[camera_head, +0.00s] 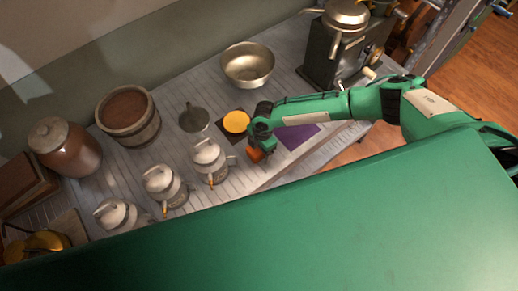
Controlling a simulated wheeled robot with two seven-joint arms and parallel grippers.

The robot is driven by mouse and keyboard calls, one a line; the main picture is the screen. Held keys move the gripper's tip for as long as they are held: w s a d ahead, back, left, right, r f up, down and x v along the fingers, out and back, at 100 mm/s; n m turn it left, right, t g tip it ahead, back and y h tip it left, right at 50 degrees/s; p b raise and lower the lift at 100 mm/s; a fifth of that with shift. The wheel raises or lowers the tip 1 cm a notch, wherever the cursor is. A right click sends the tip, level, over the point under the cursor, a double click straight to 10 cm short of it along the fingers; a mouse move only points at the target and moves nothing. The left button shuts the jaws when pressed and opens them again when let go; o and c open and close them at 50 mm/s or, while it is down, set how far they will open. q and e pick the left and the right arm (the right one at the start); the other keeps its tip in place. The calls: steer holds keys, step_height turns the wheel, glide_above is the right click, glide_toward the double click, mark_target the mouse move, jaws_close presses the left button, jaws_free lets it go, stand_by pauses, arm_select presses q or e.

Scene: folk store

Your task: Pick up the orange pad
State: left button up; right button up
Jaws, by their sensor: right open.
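A round orange-yellow pad (236,122) lies on a dark square mat (243,139) in the middle of the counter. My right gripper (257,152) is just to the right of and nearer than this pad, pointing down at the counter. Its jaws are open. A small orange-red piece shows at its tip; I cannot tell whether it is part of the fingers or a separate thing. The gripper covers part of the dark mat. My left gripper is out of view.
A purple mat (297,136) lies right of the gripper, under my forearm. White-lidded pots (208,158) stand close on the left. A grey funnel (193,119), a metal bowl (247,65) and a wooden tub (128,114) stand behind. A grinder (335,53) stands at back right.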

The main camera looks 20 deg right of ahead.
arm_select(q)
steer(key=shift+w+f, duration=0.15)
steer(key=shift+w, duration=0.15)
arm_select(e)
steer(key=shift+f, duration=0.25)
steer(key=c, duration=1.1)
steer(key=shift+c, duration=0.2)
